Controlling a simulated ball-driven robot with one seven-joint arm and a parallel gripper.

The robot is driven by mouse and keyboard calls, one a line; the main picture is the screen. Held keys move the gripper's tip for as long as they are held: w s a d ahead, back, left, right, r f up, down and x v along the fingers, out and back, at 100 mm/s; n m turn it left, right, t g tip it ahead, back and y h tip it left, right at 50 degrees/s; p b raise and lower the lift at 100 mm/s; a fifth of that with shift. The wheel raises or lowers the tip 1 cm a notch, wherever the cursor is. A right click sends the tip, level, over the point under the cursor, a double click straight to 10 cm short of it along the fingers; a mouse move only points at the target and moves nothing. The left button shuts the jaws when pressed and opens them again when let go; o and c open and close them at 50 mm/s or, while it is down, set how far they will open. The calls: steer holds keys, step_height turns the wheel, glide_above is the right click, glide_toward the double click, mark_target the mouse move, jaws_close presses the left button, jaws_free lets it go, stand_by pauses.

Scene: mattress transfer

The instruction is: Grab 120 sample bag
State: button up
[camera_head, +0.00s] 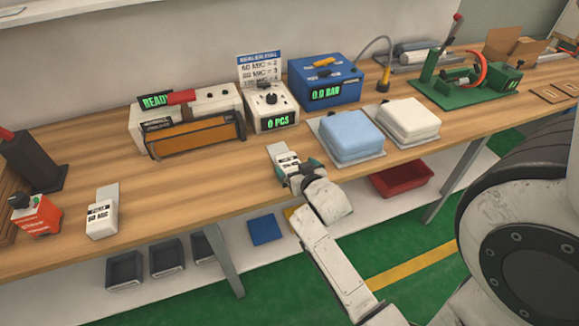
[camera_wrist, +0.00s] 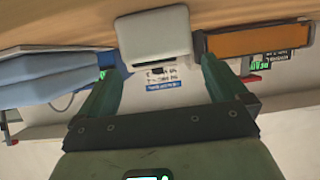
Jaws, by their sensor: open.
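A small white sample bag (camera_head: 286,158) with a dark printed label and a pale flap lies on the bench in front of the dial box; its label is too small to read. My gripper (camera_head: 297,168) is open at its near side, with green fingers spread. In the wrist view, a pale block (camera_wrist: 154,38), which looks like this bag, is just beyond and between the fingertips (camera_wrist: 158,66); I cannot tell whether they touch it. A second white bag (camera_head: 101,220), whose label seems to read 80 MIC, lies at the left of the bench.
Behind stand the sealer with its orange front (camera_head: 195,134), the dial box (camera_head: 271,108) and a blue 0.0 BAR unit (camera_head: 325,82). Blue (camera_head: 350,136) and white (camera_head: 408,119) padded stacks lie to the right. The bench (camera_head: 190,180) is clear between the two bags.

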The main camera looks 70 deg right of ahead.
mark_target(291, 164)
steer(key=shift+f+p+x, duration=0.15)
steer(key=shift+p+x, duration=0.1)
steer(key=shift+x, duration=1.25)
steer(key=shift+f+p+x, duration=0.2)
steer(key=shift+x, duration=1.3)
steer(key=shift+a, duration=0.15)
steer(key=c, duration=1.1)
steer(key=shift+o, duration=0.2)
steer(key=shift+r, duration=0.1)
